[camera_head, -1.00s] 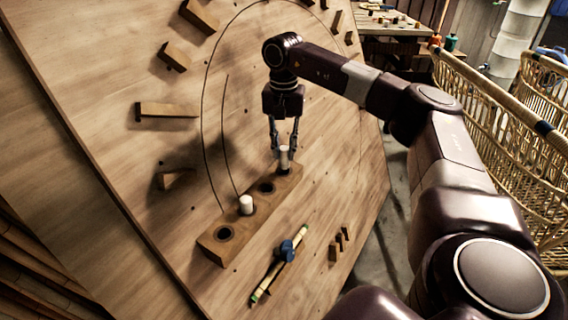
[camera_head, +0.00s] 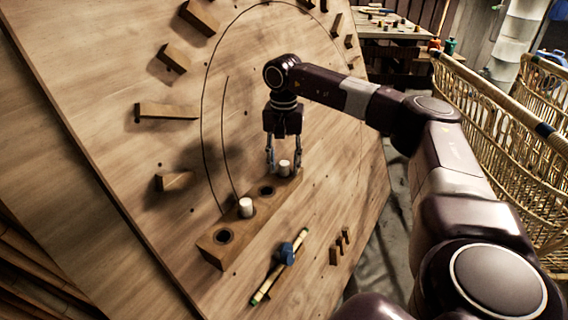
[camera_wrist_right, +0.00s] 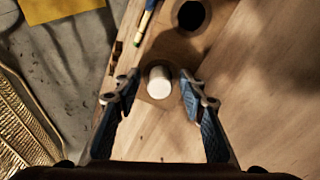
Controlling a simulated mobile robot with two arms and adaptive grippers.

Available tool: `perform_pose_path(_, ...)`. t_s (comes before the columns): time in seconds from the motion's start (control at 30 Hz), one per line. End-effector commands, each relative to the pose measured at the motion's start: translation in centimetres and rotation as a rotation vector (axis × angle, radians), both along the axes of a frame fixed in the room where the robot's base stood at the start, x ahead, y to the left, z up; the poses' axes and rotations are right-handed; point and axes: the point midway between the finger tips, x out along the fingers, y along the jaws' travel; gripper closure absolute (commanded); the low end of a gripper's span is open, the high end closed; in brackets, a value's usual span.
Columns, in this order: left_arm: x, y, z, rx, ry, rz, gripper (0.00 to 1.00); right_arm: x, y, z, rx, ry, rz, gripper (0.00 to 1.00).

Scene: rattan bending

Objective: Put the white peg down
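A white peg (camera_head: 284,169) stands in the far-end hole of the wooden block (camera_head: 212,252), with its top showing. My right gripper (camera_head: 284,166) points down around this peg. In the wrist view, the peg (camera_wrist_right: 159,82) lies between the two blue fingers of the right gripper (camera_wrist_right: 160,78), with a gap on both sides, so the gripper is open. A second white peg (camera_head: 246,207) stands in another hole of the block. An empty hole (camera_head: 267,190) lies between the pegs, and another empty hole (camera_head: 224,236) is at the near end. My left gripper is not seen.
The block sits on a large tilted wooden board (camera_head: 110,70) with several wooden blocks fixed around curved lines. A light stick with a blue piece (camera_head: 286,253) lies right of the block, near small wooden pieces (camera_head: 340,245). Rattan chair frames (camera_head: 500,130) stand at right.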

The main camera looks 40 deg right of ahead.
Motion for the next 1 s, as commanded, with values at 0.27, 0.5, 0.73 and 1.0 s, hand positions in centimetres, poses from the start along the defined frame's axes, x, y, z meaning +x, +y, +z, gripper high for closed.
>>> perform_pose_path(0.27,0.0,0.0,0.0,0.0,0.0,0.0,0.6,0.1,0.0,0.4,0.0,-0.001,0.0,0.62)
perform_pose_path(0.5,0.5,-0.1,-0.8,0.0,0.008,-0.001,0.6,0.1,0.1,4.3,0.001,-0.003,0.0,0.62)
perform_pose_path(0.73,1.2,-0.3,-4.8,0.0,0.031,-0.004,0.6,0.2,0.1,8.8,0.001,-0.003,0.001,0.62)
perform_pose_path(1.0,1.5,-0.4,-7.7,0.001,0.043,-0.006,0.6,0.1,0.0,11.9,0.0,-0.001,0.0,0.62)
